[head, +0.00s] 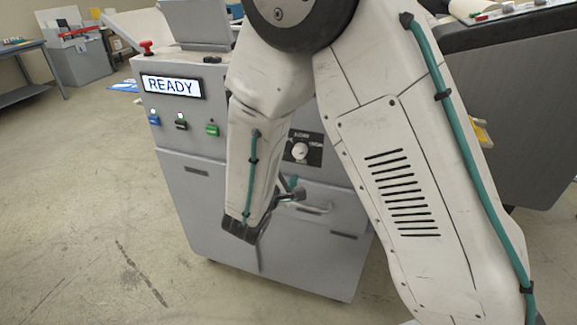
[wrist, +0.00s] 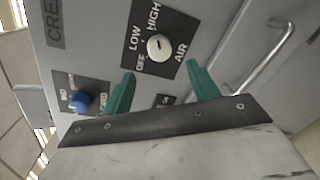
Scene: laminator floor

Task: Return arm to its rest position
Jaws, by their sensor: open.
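My arm fills the middle and right of the head view, folded in front of a grey machine (head: 195,200). My gripper (wrist: 160,69) is open and empty in the wrist view, its two teal fingers apart. Its end shows partly in the head view (head: 292,185), close to the machine's front; the arm hides much of it. A white round knob (wrist: 159,47) on a dark plate marked OFF, LOW, HIGH and AIR lies beyond the gap between the fingers. The same knob (head: 299,151) shows in the head view. I see no contact between fingers and knob.
A lit display (head: 172,86) reads READY above several buttons. A red button (head: 146,47) stands on top. A bar handle (head: 315,209) sticks out low on the front. A dark-topped unit (head: 530,110) stands right. The floor (head: 80,200) at left is clear.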

